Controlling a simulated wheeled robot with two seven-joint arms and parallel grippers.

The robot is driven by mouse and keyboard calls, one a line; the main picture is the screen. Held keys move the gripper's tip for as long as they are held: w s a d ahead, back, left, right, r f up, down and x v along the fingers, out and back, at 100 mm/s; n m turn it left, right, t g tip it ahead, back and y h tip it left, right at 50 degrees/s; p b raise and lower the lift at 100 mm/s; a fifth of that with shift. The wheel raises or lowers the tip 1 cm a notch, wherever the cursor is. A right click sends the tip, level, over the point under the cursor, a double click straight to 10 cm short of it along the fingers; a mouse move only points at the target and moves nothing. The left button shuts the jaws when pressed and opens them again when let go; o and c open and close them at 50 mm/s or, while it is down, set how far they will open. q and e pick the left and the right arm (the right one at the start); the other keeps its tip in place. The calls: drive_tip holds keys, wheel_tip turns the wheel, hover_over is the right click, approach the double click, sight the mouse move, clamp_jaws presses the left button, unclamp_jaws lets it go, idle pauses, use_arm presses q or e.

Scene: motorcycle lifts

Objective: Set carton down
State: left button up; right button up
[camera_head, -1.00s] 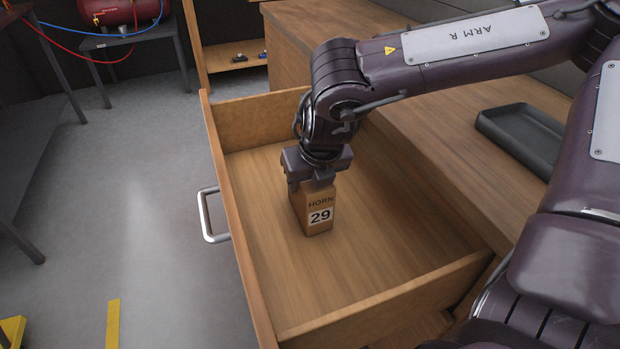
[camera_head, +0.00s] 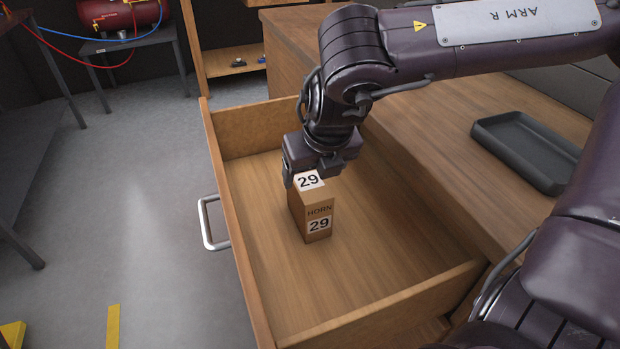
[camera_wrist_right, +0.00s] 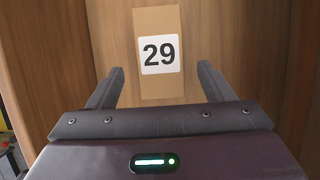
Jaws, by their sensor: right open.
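The carton (camera_head: 318,212) is a small brown box marked HORN and 29. It stands upright on the floor of the open wooden drawer (camera_head: 375,262). Its top with the white 29 label shows in the right wrist view (camera_wrist_right: 160,68), between and beyond the fingertips. My right gripper (camera_head: 308,180) is open and empty, just above and behind the carton's top. In the wrist view the two fingers (camera_wrist_right: 160,85) stand wide apart with a gap on each side of the carton. My left gripper is not in view.
The drawer's walls surround the carton, and its floor is bare on all sides. A metal handle (camera_head: 208,222) is on the drawer front. A dark tray (camera_head: 528,147) lies on the wooden worktop (camera_head: 455,120) to the right. A red tank (camera_head: 122,14) stands on a far table.

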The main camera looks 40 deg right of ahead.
drive_tip(key=v, duration=0.4)
drive_tip(key=shift+s+r+p, duration=0.1)
drive_tip(key=shift+r+p, duration=0.2)
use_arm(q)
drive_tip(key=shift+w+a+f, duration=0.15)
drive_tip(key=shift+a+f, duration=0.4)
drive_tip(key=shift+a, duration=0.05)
use_arm(e)
drive_tip(key=shift+s+a+r, duration=0.1)
drive_tip(key=shift+s+r, duration=0.05)
drive_tip(key=shift+r, duration=0.2)
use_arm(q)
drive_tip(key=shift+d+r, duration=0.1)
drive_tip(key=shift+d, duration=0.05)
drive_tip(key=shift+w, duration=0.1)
use_arm(e)
drive_tip(key=shift+r, duration=0.1)
